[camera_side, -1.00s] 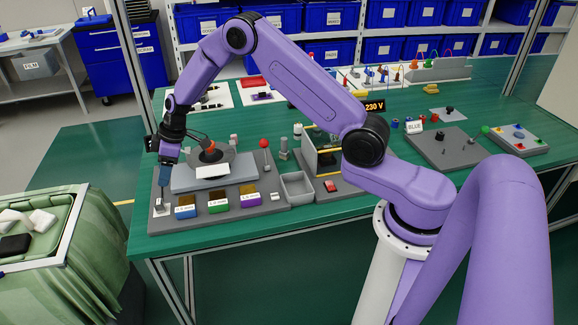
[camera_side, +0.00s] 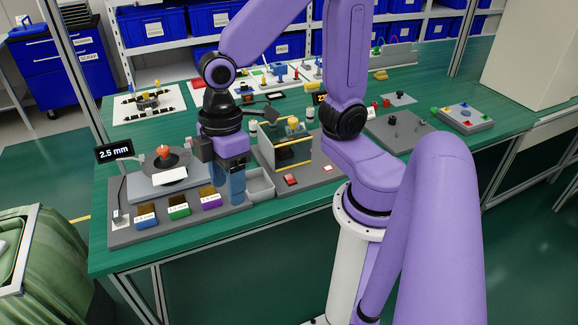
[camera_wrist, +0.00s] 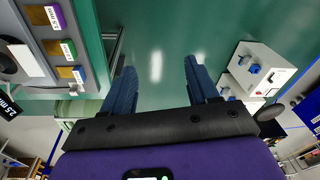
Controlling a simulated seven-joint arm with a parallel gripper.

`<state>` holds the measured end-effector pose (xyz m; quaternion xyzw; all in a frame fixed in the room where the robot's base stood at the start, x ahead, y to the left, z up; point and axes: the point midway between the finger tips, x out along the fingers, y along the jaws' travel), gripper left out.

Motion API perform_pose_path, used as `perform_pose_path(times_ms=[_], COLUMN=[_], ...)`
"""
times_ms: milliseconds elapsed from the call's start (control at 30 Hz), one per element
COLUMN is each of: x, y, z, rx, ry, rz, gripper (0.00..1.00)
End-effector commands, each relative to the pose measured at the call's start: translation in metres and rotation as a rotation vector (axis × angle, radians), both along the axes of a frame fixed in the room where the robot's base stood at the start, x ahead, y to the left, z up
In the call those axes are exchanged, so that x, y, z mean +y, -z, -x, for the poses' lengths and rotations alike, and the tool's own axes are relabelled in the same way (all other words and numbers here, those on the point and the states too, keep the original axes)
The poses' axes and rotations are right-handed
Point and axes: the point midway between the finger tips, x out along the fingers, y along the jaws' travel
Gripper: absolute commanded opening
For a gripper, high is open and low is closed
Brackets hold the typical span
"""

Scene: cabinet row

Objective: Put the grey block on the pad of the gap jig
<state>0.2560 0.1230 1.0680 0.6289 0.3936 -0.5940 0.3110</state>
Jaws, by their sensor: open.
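The gap jig (camera_side: 150,232) is a grey base at the front left of the table. A small pale grey piece (camera_side: 119,217), apparently the grey block, stands at its front left corner; it is too small to tell how it sits on the pad. Blue, green and purple labelled blocks stand along the front of the jig. My gripper (camera_side: 237,192) is at the jig's right end, beside the purple block (camera_side: 210,202) and in front of the grey bin. In the wrist view its blue fingers (camera_wrist: 162,85) are spread apart with nothing between them.
A display (camera_side: 114,150) reading 2.5 mm stands behind the jig. A dark disc with an orange knob (camera_side: 165,152) and a white plate sit on the raised step. The open grey bin (camera_side: 262,186) and a box with yellow edges (camera_side: 290,153) stand right of my gripper.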

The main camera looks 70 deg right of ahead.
Motion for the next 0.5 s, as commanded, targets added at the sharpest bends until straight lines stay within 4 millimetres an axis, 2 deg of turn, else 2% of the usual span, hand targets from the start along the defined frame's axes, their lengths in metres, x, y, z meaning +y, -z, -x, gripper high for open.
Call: perform_pose_path(times_ms=[33, 100, 200, 333, 500], x=[-0.011, -0.026, -0.045, -0.063, -0.071], y=[-0.003, -0.005, -0.005, -0.004, -0.004], z=[0.020, 0.042, 0.067, 0.085, 0.093], rx=[-0.005, -0.009, -0.017, -0.027, -0.033], ry=[-0.016, -0.027, -0.040, -0.048, -0.051], rz=[0.013, 0.036, 0.064, 0.087, 0.100], gripper=[0.59, 0.59, 0.59, 0.59, 0.59])
